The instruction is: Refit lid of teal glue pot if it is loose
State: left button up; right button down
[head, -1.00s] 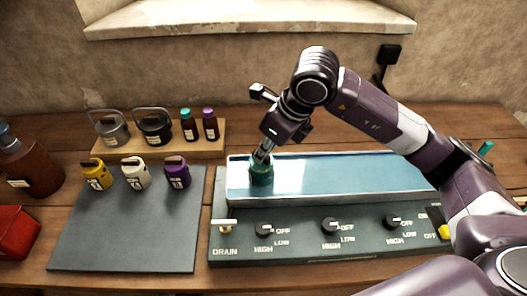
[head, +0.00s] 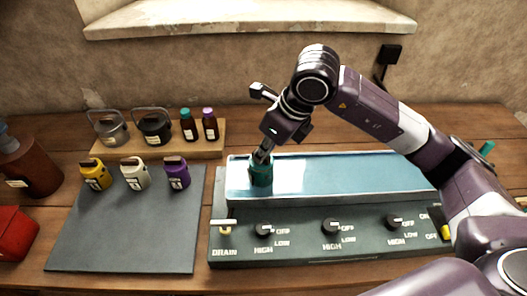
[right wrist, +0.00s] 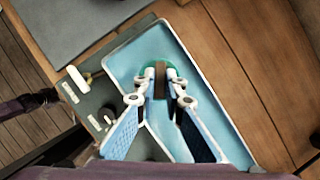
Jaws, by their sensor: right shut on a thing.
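The teal glue pot (head: 261,175) stands upright at the left end of the long water bath (head: 330,172). My right gripper (head: 263,157) reaches down onto its top. In the right wrist view the fingers (right wrist: 160,82) are shut on a brown grip piece (right wrist: 160,80) over the teal pot (right wrist: 147,72). The fingers hide most of the lid, so I cannot tell whether it sits flat. My left gripper is not in view.
Yellow (head: 96,176), white (head: 135,175) and purple (head: 177,175) pots stand on a dark mat (head: 125,230). Kettles and small bottles stand on a wooden shelf (head: 165,153) behind. The bath's control panel (head: 300,248) has knobs and a drain lever (head: 223,224).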

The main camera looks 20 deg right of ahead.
jog(key=c, duration=1.5)
grip_release()
jog(key=shift+o, duration=0.2)
jog(key=shift+r+p, duration=1.85)
jog(key=shift+r, duration=1.65)
jog(key=shift+c, duration=0.3)
grip_shut()
jog(key=shift+f, duration=0.2)
